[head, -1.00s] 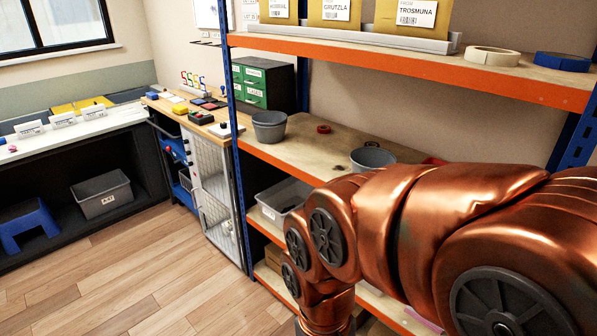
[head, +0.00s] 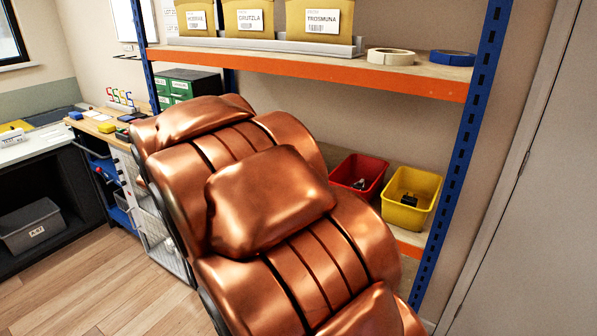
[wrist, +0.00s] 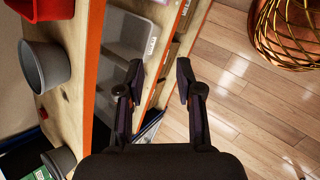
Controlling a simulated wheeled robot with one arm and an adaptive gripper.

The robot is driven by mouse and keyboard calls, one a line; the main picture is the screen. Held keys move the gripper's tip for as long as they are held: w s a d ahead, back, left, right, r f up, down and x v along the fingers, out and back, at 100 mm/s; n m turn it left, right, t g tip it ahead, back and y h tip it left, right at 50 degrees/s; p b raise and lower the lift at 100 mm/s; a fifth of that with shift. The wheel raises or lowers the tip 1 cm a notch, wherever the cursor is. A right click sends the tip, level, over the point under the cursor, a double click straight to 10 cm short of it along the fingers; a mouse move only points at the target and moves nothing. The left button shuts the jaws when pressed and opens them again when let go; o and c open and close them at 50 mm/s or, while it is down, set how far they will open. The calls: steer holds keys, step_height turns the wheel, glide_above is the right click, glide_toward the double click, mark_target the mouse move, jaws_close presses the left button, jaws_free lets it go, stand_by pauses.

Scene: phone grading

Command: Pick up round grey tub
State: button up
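In the wrist view, a round grey tub (wrist: 48,78) stands on the wooden shelf at the left, beside a red bin. A second round grey tub (wrist: 61,162) shows at the lower left, partly cut off. My gripper (wrist: 160,78) is open and empty, its fingers apart. It is to the right of both tubs in that view, in front of the orange shelf edge, touching neither. In the head view my copper arm covers the middle of the shelf, so both tubs and the gripper are hidden there.
A red bin (head: 359,174) and a yellow bin (head: 410,198) stand at the shelf's right end, by a blue upright (head: 462,150). The orange-edged upper shelf (head: 300,67) holds envelopes and tape rolls. A grey bin (wrist: 128,42) sits on a lower shelf. Open floor (wrist: 235,105) lies right.

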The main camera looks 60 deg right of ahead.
steer(key=w+d+r+n+t+h+p, duration=0.1)
steer(key=w+d+n+h, duration=0.35)
steer(key=d, duration=0.95)
steer(key=w+d+r+n+h, duration=0.15)
steer(key=w+d+n, duration=0.5)
steer(key=d, duration=0.65)
steer(key=shift+w+p+x, duration=0.2)
steer(key=shift+p+x, duration=0.25)
steer(key=shift+x, duration=0.9)
steer(key=shift+w+p+x, duration=0.2)
steer(key=shift+p+x, duration=0.25)
steer(key=shift+x, duration=0.9)
steer(key=shift+w+p+x, duration=0.2)
steer(key=shift+p+x, duration=0.25)
steer(key=shift+x, duration=0.9)
steer(key=shift+f, duration=0.1)
steer(key=shift+c, duration=0.3)
jaws_close()
